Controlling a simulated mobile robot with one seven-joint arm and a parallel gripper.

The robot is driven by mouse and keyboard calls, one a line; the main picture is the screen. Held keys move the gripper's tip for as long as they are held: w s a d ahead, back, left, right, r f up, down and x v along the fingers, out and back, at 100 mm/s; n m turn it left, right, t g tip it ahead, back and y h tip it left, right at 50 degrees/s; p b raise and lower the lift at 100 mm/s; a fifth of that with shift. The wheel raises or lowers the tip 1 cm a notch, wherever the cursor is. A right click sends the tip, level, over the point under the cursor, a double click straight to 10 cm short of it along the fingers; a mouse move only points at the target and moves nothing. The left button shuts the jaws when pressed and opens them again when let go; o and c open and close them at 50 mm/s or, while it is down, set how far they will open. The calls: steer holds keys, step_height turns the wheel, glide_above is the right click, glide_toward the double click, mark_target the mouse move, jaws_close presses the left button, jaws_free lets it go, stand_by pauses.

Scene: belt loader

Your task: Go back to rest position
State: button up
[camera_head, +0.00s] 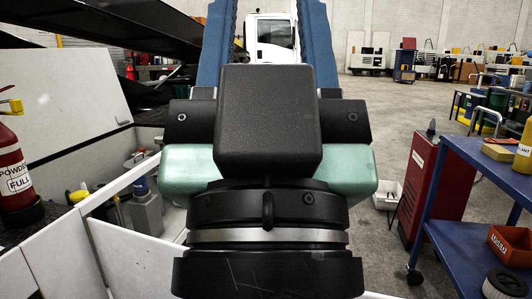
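My gripper (268,32) fills the middle of the head view and points away from the camera. Its black wrist, a mint-green block and a black box are nearest. Two blue fingers rise beyond them and stand wide apart. Their tips are cut off by the top edge. No held object shows between the fingers; only the background shows there. The black box hides the lower space between them.
A blue cart (462,236) and a red cabinet (436,184) stand close on the right. A fire extinguisher (12,175) and white panels (70,250) are close on the left. A white truck cab (272,38) is far ahead. Open floor (385,115) lies to the right beyond my gripper.

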step_height(320, 180, up, 32)
steer(key=p, duration=3)
steer(key=shift+s+a, duration=0.1)
